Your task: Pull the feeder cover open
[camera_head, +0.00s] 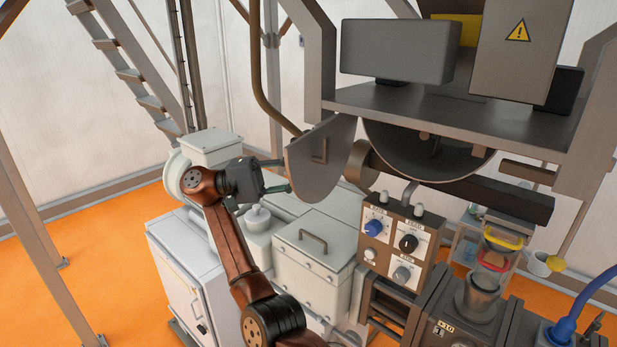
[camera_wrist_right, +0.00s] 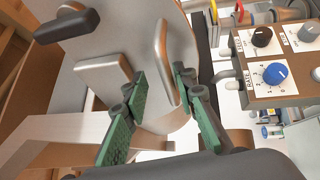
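The feeder cover (camera_head: 312,172) is a grey, curved-edged plate with a bar handle (camera_head: 320,150), swung out from the dark round opening (camera_head: 425,148) beside it. My right gripper (camera_head: 284,176) is at the cover's left edge, left of the handle. In the right wrist view the cover (camera_wrist_right: 125,45) fills the upper middle. The green fingers of my right gripper (camera_wrist_right: 160,82) are apart, with the lower part of the cover's handle (camera_wrist_right: 163,45) between and beyond them. I cannot tell whether they touch it. My left gripper is out of view.
The control panel (camera_head: 395,240) with a blue knob stands right of the cover. A heavy grey shelf (camera_head: 470,115) hangs above right. A stair (camera_head: 130,75) stands at back left.

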